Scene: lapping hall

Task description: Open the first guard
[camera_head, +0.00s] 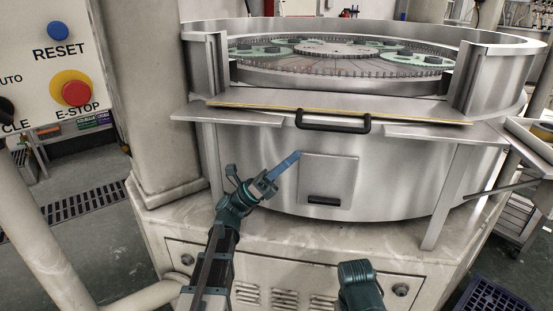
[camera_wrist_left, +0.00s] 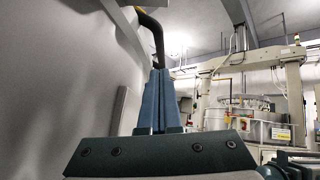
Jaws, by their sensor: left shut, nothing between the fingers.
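The first guard is a metal panel with a yellow top edge (camera_head: 425,117) at the front opening of the round machine tub. Its black bar handle (camera_head: 333,122) sticks out at the front centre. My left gripper (camera_head: 297,157) is below and slightly left of the handle, apart from it, in front of the tub wall. Its blue fingers are shut and empty. In the left wrist view the shut fingers (camera_wrist_left: 158,98) point up, and a curved black bar (camera_wrist_left: 151,35), apparently the handle, shows beyond their tips. My right gripper's fingers are not visible.
A small hatch (camera_head: 328,178) with a black pull is on the tub wall below the handle. Metal ledges (camera_head: 445,132) and a support leg (camera_head: 443,195) flank the guard. A control panel (camera_head: 50,60) with an E-STOP stands at left. A side tray (camera_head: 530,140) is at right.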

